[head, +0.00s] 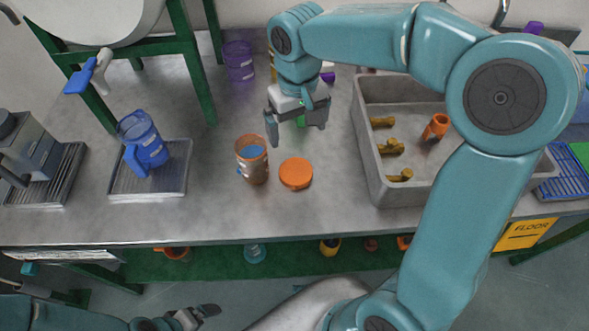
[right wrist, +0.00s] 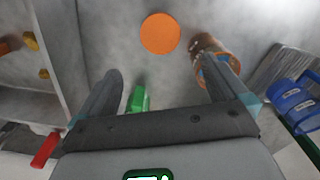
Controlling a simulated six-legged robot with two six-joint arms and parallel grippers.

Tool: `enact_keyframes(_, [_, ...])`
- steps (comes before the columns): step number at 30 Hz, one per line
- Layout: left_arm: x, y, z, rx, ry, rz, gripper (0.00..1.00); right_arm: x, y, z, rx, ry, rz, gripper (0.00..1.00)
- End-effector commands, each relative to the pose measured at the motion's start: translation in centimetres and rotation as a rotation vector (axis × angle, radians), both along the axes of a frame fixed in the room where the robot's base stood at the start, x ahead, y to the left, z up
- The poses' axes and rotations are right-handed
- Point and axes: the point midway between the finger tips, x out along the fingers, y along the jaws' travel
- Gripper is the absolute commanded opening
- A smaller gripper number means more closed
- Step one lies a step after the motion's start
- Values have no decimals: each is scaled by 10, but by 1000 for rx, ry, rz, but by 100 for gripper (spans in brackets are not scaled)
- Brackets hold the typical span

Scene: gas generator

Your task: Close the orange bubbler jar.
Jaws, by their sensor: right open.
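The orange bubbler jar (head: 252,168) stands upright on the steel bench, open at the top, with something blue inside. Its round orange lid (head: 295,174) lies flat on the bench just right of it, apart from the jar. In the right wrist view the lid (right wrist: 160,33) is ahead of the fingers, and the jar (right wrist: 205,45) is partly hidden by the right-hand finger. My right gripper (head: 297,130) is open and empty above the bench, behind the jar and lid. My left gripper (head: 205,312) is low at the bottom left, away from the bench; its jaw opening is unclear.
A grey sink (head: 368,150) with brass fittings and an orange piece lies to the right. A blue jug (head: 145,145) stands on a tray to the left. A purple cup (head: 238,62) is at the back. A small green object (right wrist: 138,98) is near my right fingers.

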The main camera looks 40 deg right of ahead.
Motion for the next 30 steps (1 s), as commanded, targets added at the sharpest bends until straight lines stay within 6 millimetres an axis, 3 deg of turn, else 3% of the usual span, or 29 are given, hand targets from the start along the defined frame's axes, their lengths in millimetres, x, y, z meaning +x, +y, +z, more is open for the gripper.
enact_keyframes(9, [0, 0, -7, 0, 0, 0, 100, 2, 0, -68, 0, 7, -1, 100])
enact_keyframes(15, [0, 0, -9, 0, 0, 0, 100, 4, 1, -99, 0, 5, -1, 100])
enact_keyframes(30, [0, 0, -8, 0, -1, 0, 100, 6, 0, -112, 1, 4, 0, 100])
